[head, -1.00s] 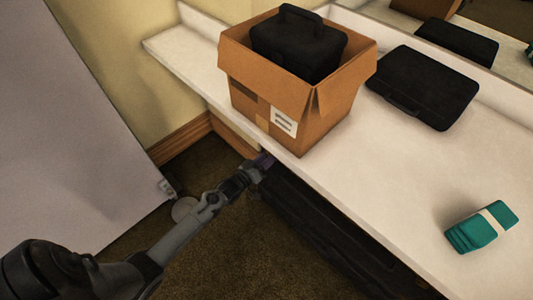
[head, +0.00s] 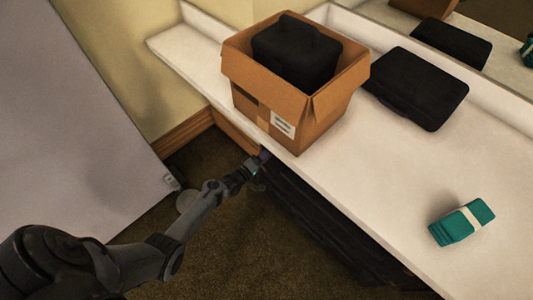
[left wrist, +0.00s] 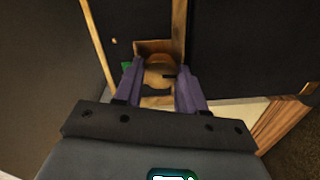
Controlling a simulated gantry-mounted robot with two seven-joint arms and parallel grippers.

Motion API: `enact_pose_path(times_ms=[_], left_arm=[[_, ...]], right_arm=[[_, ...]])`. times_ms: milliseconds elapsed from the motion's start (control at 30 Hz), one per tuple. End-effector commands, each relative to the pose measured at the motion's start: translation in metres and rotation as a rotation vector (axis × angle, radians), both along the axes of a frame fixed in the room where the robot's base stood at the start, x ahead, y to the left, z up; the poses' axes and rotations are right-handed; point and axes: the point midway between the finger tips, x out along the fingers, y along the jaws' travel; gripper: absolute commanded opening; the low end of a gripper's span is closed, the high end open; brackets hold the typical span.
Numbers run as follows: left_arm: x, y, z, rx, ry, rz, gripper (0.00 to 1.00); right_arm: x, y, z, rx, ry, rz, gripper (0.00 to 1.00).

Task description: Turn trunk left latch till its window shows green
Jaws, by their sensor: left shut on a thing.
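The dark trunk (head: 315,225) stands under the counter in the head view, and its black panel (left wrist: 235,45) fills the upper right of the left wrist view. The brass latch (left wrist: 160,73) sits between the purple fingers of my left gripper (left wrist: 160,85), which is shut on it. A small green patch (left wrist: 126,66) shows just left of the latch, partly covered by a finger; I cannot tell if it is the whole window. In the head view my left gripper (head: 258,165) is at the trunk's near left end, and the latch is hidden. My right gripper is out of view.
The white counter (head: 390,185) overhangs the trunk. On it are a cardboard box (head: 275,110) holding a black bag (head: 297,55), a black case (head: 418,88) and a banded teal bundle (head: 450,228). A grey panel (head: 80,140) stands at left; carpet lies between.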

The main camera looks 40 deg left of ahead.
Motion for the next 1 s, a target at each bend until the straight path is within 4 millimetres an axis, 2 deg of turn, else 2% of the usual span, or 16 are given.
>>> enact_pose_path(times_ms=[667, 700, 833, 1000], left_arm=[[-0.0003, -0.0003, -0.0008, -0.059, 0.006, 0.000, 0.09], [-0.0003, -0.0003, -0.0008, -0.059, 0.006, 0.000, 0.46], [-0.0002, -0.0001, -0.0006, -0.059, 0.006, 0.000, 0.65], [-0.0002, -0.0001, -0.0004, -0.058, 0.006, -0.001, 0.65]], right_arm=[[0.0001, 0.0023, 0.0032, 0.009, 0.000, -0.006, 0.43], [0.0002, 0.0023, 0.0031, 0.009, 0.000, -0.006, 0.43], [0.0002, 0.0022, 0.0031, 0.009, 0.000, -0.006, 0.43], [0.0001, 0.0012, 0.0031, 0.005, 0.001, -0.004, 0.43]])
